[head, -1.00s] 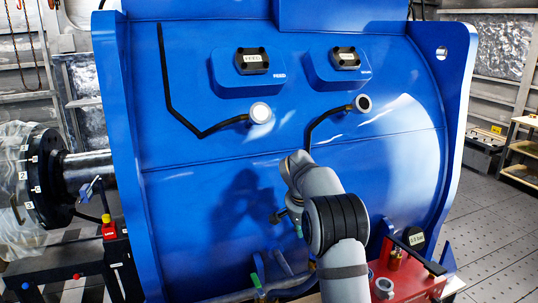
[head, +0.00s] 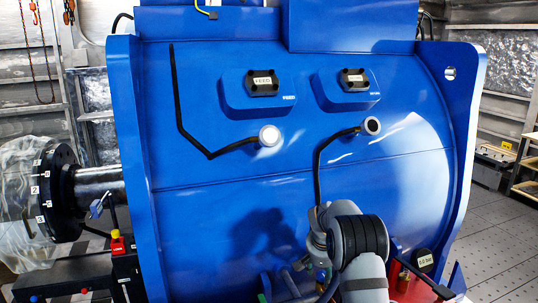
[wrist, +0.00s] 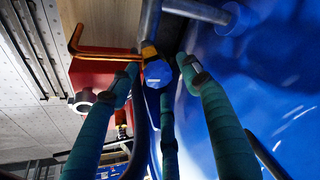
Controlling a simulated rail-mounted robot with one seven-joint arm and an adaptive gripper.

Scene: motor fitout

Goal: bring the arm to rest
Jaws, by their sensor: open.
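My arm is bent low in front of the big blue motor housing (head: 220,215) in the head view. My gripper (wrist: 158,72) shows in the wrist view as long teal fingers with dark tips, spread apart. It is open, with nothing held between the fingers. Beyond the fingertips are a blue hexagonal cap (wrist: 158,74) and a dark hose; I cannot tell whether the fingers touch them. In the head view the gripper is mostly hidden by my arm.
Two sensor ends (head: 269,136) (head: 372,125) on black leads lie against the housing. A shaft with a flange (head: 62,192) stands at left. Open floor (head: 495,235) lies at right.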

